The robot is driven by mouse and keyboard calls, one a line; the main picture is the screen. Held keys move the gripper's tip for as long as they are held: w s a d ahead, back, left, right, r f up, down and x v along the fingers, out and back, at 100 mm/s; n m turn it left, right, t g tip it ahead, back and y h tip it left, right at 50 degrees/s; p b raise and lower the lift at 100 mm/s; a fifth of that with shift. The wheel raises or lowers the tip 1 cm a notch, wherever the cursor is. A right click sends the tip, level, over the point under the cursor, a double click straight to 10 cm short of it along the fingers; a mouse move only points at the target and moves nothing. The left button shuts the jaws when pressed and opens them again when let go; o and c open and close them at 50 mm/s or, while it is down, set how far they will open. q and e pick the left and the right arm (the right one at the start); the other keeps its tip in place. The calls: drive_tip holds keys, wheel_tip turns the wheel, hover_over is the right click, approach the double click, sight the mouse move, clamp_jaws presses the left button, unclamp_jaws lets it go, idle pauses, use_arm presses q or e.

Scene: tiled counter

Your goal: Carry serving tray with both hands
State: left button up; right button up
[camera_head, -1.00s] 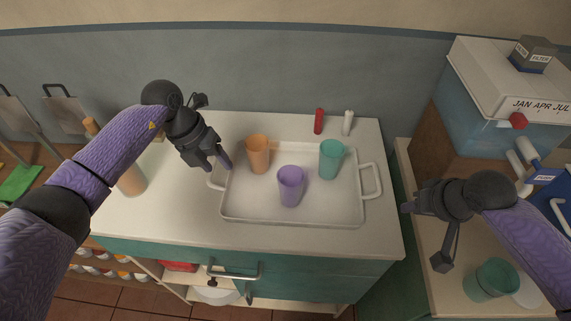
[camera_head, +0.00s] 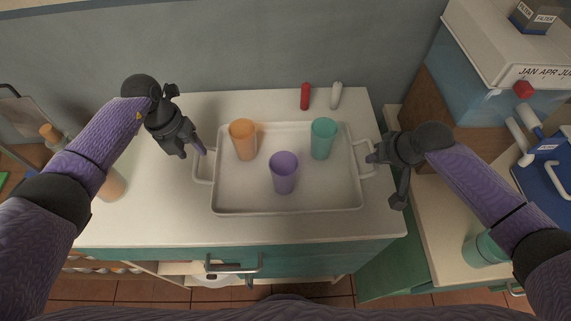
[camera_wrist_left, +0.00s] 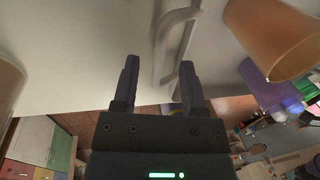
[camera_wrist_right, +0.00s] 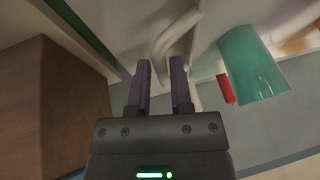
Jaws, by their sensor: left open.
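The pale serving tray (camera_head: 290,207) lies on the counter. It bears an orange cup (camera_head: 243,140), a purple cup (camera_head: 284,173) and a teal cup (camera_head: 323,139), all upright. My left gripper (camera_head: 193,152) is open at the tray's left handle (camera_head: 203,180). In the left wrist view this handle (camera_wrist_left: 163,50) shows at and beyond the spread fingertips. My right gripper (camera_head: 372,158) is at the tray's right handle (camera_head: 366,172). In the right wrist view that handle (camera_wrist_right: 160,45) runs to the fingertips. A narrow gap shows between those fingers; whether they grip it is unclear.
A red shaker (camera_head: 305,97) and a white shaker (camera_head: 336,96) stand behind the tray. A bottle (camera_head: 111,186) stands at the left. Another counter at the right holds a teal cup (camera_head: 484,249) and a large dispenser (camera_head: 505,60). The counter before the tray is clear.

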sight(196, 156)
use_arm(q)
drive_tip(key=shift+d+f, duration=0.15)
drive_tip(key=shift+f, duration=0.7)
drive_tip(key=shift+d+f, duration=0.15)
drive_tip(key=shift+f, duration=0.7)
use_arm(e)
drive_tip(key=shift+x, duration=1.7)
use_arm(q)
drive_tip(key=c, duration=0.5)
use_arm(e)
clamp_jaws()
use_arm(q)
clamp_jaws()
drive_tip(key=shift+r, duration=0.1)
